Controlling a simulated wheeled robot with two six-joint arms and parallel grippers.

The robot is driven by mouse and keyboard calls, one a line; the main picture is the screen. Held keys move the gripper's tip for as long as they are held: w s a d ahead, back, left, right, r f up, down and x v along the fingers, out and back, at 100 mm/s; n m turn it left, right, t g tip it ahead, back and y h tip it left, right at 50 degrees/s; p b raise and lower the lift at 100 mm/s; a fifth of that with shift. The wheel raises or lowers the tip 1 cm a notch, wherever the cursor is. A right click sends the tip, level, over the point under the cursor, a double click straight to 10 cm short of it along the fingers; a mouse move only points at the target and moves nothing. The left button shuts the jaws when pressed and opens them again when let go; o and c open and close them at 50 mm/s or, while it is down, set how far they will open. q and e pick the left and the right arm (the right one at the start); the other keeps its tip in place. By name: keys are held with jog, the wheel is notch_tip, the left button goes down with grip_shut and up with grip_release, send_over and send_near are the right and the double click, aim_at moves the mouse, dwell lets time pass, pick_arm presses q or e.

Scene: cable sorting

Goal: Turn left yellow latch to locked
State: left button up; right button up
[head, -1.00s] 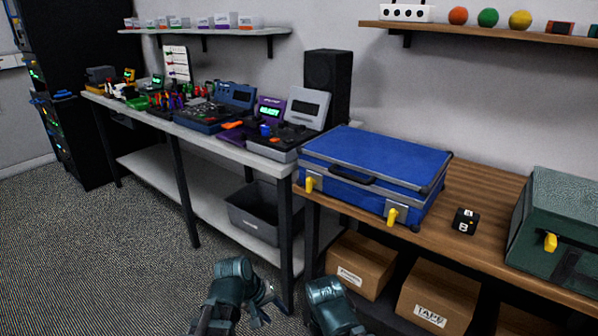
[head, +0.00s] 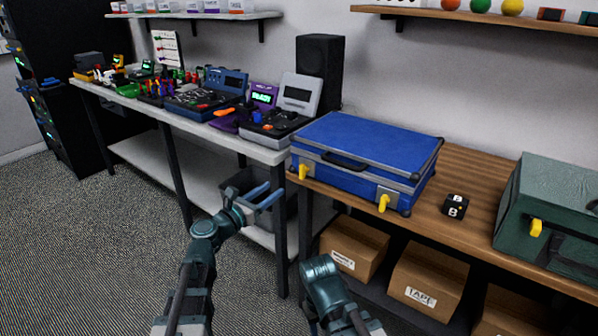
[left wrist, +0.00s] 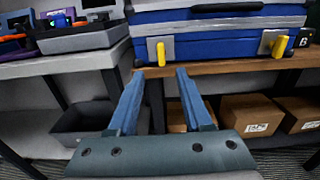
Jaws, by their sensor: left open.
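A blue case (head: 365,142) lies closed on the wooden bench, with two yellow latches on its front. The left yellow latch (head: 303,171) hangs roughly vertical near the case's left front corner; the right yellow latch (head: 384,203) is near the right one. My left gripper (head: 275,192) is open and empty, in front of the bench, left of and lower than the left latch, apart from it. In the left wrist view, the left latch (left wrist: 161,53) shows ahead, just above the gap between the fingertips (left wrist: 160,73). My right gripper is not seen; only part of that arm shows.
A black cube (head: 456,206) marked B and a green case (head: 548,210) with a yellow latch stand right on the wooden bench (head: 470,237). Cardboard boxes (head: 428,280) sit below. A grey bin (head: 240,183) is under the white bench at left. Open floor lies at left.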

aim_at(300, 170)
pick_arm(q)
jog(key=x, duration=1.3)
jog(key=shift+w+d, duration=0.3)
jog(key=shift+c, duration=0.3)
grip_shut()
